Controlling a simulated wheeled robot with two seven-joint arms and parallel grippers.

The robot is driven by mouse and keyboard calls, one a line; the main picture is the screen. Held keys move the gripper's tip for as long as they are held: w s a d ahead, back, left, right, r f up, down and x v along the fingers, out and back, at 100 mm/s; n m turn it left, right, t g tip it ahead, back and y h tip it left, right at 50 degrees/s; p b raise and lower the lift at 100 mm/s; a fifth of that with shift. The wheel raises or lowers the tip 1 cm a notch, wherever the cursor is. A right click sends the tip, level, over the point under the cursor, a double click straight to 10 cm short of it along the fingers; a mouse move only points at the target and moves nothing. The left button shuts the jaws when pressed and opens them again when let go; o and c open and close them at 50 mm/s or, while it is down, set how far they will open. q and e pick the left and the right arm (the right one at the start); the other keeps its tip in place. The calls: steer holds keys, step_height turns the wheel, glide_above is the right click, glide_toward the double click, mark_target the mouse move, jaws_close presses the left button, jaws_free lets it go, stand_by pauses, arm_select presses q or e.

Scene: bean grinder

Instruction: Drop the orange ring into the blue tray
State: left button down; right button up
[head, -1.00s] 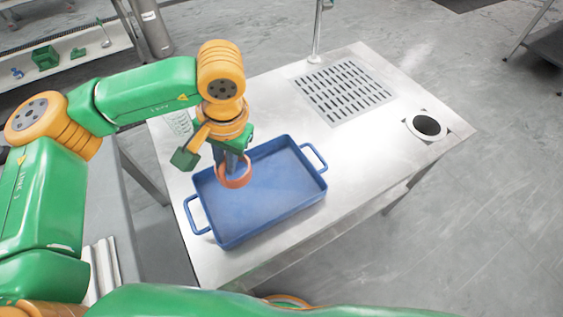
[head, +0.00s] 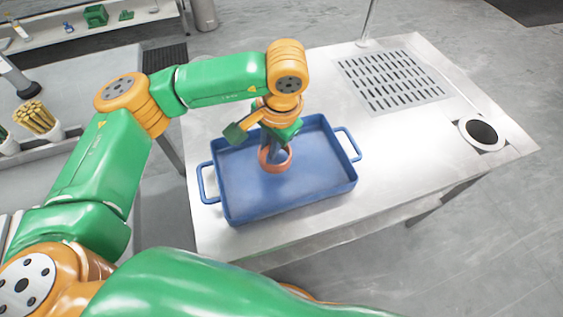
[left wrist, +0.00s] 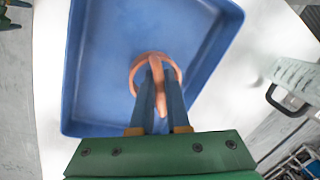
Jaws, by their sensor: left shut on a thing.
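The blue tray (head: 315,184) has a handle at each end and lies on the metal table. The orange ring (head: 264,160) shows over the tray's left-middle part in the head view. My left gripper (head: 276,155) points down and is shut on the ring. In the left wrist view the ring (left wrist: 137,72) is between the two blue fingers (left wrist: 159,90), with the tray (left wrist: 190,20) behind it. I cannot tell how far the ring is above the tray floor. My right gripper does not show.
The metal table (head: 380,140) has a slotted drain (head: 394,80) and a round dark hole (head: 481,133) to the right of the tray. A side counter (head: 80,80) with a white cup of yellow sticks (head: 36,118) stands at the left. A shelf (head: 150,12) is behind.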

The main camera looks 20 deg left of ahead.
arm_select(q)
steer(key=c, duration=0.8)
jaws_free()
steer(key=r, duration=0.4)
steer(key=d+r, duration=0.1)
steer(key=r, duration=0.2)
steer(key=shift+s+d, duration=0.1)
steer(key=shift+s, duration=0.2)
